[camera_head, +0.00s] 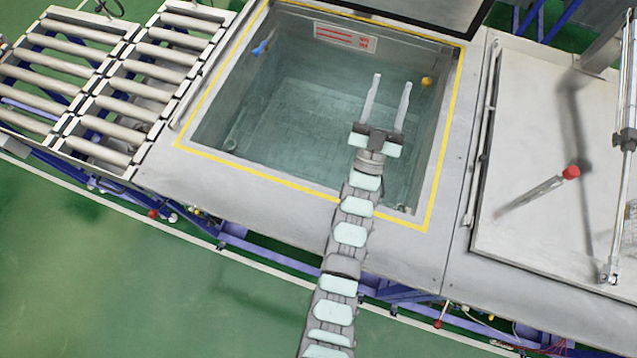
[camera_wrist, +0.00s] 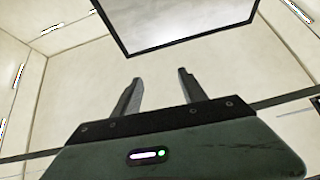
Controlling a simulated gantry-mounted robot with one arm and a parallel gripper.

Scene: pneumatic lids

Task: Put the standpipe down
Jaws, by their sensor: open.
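A pale, narrow tube with a red end (camera_head: 535,195), which may be the standpipe, is on the grey closed lid at the right. I cannot tell whether it stands or lies there. My gripper (camera_head: 390,82) is over the open, water-filled tank (camera_head: 198,142), well to the left of the tube. Its two long fingers are spread apart with nothing between them. In the wrist view, my gripper (camera_wrist: 160,76) is also empty, and no tube shows there.
The closed lid (camera_head: 600,235) carries rails along its sides. A dark-framed raised lid (camera_head: 440,18) stands behind the tank and shows in the wrist view (camera_wrist: 180,25). A roller conveyor (camera_head: 110,80) is at the left. Small blue (camera_head: 262,47) and yellow (camera_head: 426,82) fittings sit at the tank walls.

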